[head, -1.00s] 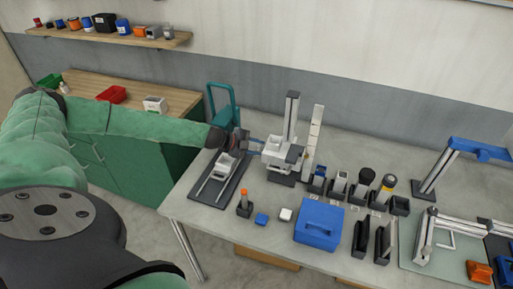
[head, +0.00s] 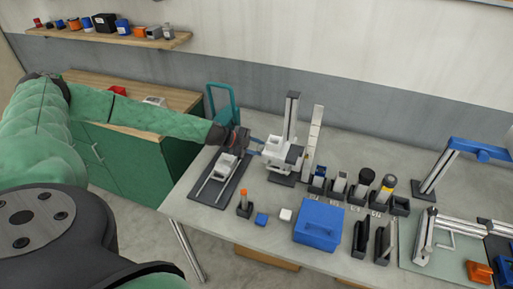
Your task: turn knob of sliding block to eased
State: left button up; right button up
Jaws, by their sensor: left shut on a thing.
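The white sliding block (head: 279,151) sits low on an upright grey post (head: 291,118) that stands on the bench. My left arm comes in from the left, and my left gripper (head: 257,143) is at the left side of the block. It is shut on what looks like the block's knob; the knob is small and mostly hidden by the fingers, so its turn position cannot be read. My right gripper is not in view.
A dark base with a white carriage on rails (head: 228,167) lies under my left wrist. A teal frame (head: 222,104) stands behind it. A blue box (head: 318,224) and several black holders (head: 355,192) stand to the right. The front left of the bench (head: 205,215) is clear.

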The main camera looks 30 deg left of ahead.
pick_arm(q)
jog(key=shift+f, duration=0.1)
jog(key=o, duration=1)
jog(key=shift+c, duration=0.2)
